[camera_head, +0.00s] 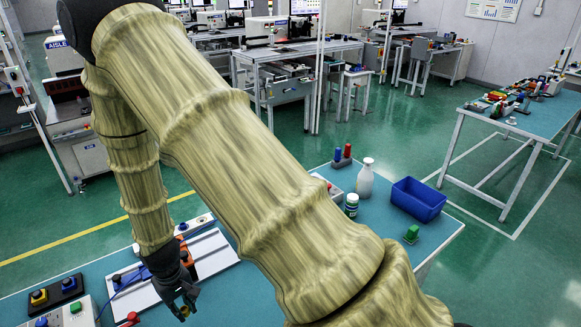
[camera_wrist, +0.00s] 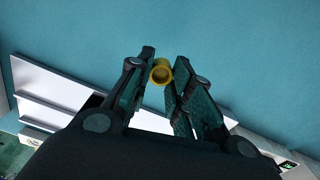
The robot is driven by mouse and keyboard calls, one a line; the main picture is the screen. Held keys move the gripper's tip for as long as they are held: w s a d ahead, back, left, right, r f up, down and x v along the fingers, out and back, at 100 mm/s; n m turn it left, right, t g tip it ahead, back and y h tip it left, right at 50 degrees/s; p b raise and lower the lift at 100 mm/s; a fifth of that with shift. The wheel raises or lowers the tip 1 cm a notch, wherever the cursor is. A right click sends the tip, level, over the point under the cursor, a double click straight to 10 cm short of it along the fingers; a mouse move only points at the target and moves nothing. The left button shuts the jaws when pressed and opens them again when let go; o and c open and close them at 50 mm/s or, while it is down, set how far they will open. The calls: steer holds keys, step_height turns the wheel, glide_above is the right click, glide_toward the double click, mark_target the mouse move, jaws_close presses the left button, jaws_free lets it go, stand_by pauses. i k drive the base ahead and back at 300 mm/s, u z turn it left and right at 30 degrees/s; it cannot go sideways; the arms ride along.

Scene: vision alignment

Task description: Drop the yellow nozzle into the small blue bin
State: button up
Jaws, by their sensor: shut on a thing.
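The yellow nozzle (camera_wrist: 161,72) is a small ring-like piece between my fingertips in the wrist view, with its round opening showing. My gripper (camera_wrist: 160,80) is shut on it. In the head view my gripper (camera_head: 181,309) hangs at the lower left, over the near part of the blue-green table; only a trace of yellow shows between its fingers. The small blue bin (camera_head: 418,199) stands on the table's right side, well to the right of my gripper. It is open at the top, and its visible inside looks empty.
A white bottle (camera_head: 365,179), a white jar with a green band (camera_head: 351,205) and a green block (camera_head: 411,235) stand near the bin. A white slotted panel (camera_head: 213,253) lies behind my gripper. Button boxes (camera_head: 70,286) stand at lower left. My arm hides the table's middle.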

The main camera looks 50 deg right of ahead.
mark_target(415, 214)
steer(key=z, duration=3.65)
steer(key=k, duration=1.05)
steer(key=u, duration=0.95)
steer(key=i, duration=1)
